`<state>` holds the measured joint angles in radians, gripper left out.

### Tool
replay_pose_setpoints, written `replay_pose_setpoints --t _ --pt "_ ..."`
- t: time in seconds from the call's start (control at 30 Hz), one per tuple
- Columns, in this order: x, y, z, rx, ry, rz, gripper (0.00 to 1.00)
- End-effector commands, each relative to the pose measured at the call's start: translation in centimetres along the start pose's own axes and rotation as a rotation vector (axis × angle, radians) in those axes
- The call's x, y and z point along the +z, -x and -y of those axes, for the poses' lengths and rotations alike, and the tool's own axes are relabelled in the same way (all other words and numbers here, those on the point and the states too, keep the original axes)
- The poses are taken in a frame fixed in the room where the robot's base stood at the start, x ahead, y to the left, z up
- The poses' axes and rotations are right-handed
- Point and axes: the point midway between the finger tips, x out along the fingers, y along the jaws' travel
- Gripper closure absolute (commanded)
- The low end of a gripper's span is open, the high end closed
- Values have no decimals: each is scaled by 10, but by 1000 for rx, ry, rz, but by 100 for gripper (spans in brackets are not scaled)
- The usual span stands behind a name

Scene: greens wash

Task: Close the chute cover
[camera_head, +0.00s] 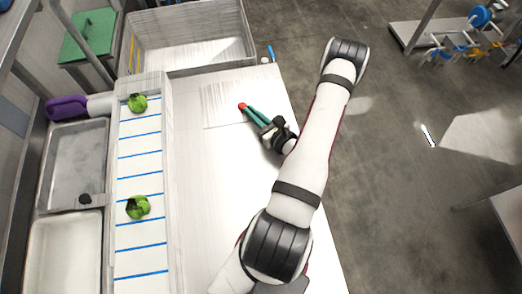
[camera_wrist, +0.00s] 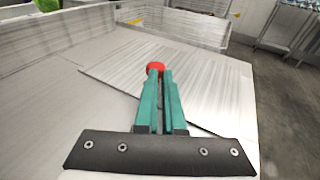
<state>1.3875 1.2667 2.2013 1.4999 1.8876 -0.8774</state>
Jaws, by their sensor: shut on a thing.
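The chute cover, a pale flat panel (camera_head: 219,109), lies on or just above the white worktop. It also fills the middle of the wrist view (camera_wrist: 215,85), where a thin dark edge shows along its near side. A red knob (camera_head: 242,105) sits at the panel's right part and shows in the wrist view (camera_wrist: 154,66). My gripper (camera_head: 246,108), with green fingers, is shut on the red knob; the fingers (camera_wrist: 160,72) are nearly parallel with a narrow gap. I cannot tell whether an opening lies under the panel.
A white channel with blue stripes (camera_head: 139,165) on the left holds two green leafy pieces (camera_head: 138,207). A large bin (camera_head: 190,70) stands behind the worktop. Metal basins (camera_head: 72,165) lie at far left. The worktop (camera_head: 205,200) left of my arm is clear.

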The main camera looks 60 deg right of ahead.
Motion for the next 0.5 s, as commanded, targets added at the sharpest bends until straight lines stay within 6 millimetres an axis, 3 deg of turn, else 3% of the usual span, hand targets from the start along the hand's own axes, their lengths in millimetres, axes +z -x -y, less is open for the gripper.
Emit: replay_pose_setpoints --t 0.1,0.23,0.37,0.5 --pt "2 -6 1 8 15 8 100" --pt "2 5 2 4 13 6 100" --pt "0 34 3 -7 2 1 100" --pt "0 78 4 -13 0 1 100"
